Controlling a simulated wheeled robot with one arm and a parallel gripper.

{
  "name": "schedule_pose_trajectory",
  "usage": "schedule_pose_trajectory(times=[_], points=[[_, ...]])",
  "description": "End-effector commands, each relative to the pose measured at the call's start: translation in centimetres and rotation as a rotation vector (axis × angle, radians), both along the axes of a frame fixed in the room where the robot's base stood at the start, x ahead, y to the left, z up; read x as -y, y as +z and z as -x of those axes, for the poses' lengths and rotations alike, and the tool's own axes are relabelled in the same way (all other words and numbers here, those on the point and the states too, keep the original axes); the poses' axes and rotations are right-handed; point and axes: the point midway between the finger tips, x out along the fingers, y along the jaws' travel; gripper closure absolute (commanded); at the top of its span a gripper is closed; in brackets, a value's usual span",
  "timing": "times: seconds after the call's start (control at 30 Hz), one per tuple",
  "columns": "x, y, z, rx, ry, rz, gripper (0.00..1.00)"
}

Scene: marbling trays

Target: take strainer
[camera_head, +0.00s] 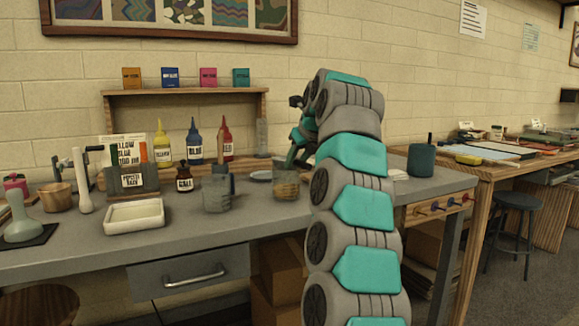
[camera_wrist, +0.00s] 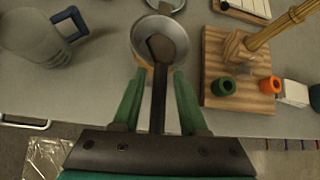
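A round grey metal bowl (camera_wrist: 143,38), which looks like the strainer, lies just beyond my fingertips in the wrist view. A dark flat bar (camera_wrist: 158,88) with a wider end runs over the bowl and back between my fingers; I cannot tell whether it is the strainer's handle. An amber cup (camera_head: 285,186) stands at this place in the head view. My gripper (camera_wrist: 158,73) points down at the bowl from the table's front side. Its green fingers are apart, with gaps on both sides of the bar. In the head view my arm hides part of this area.
A wooden stand (camera_wrist: 235,98) with green and orange rings is close on the right. A small round dish (camera_wrist: 178,4) lies behind. A white tray (camera_head: 134,224) is farther left on the grey table (camera_head: 180,235).

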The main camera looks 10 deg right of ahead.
Motion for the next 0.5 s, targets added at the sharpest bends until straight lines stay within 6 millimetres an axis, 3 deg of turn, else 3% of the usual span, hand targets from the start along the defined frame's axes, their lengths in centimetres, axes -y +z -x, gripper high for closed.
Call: schedule_pose_trajectory(times=[0.03,0.33,0.5], points=[[0.01,0.0,0.0,0.0,0.0,0.0,0.64],[0.0,-0.01,0.0,0.0,0.0,0.0,0.98],[0.0,-0.01,0.0,0.0,0.0,0.0,1.0]])
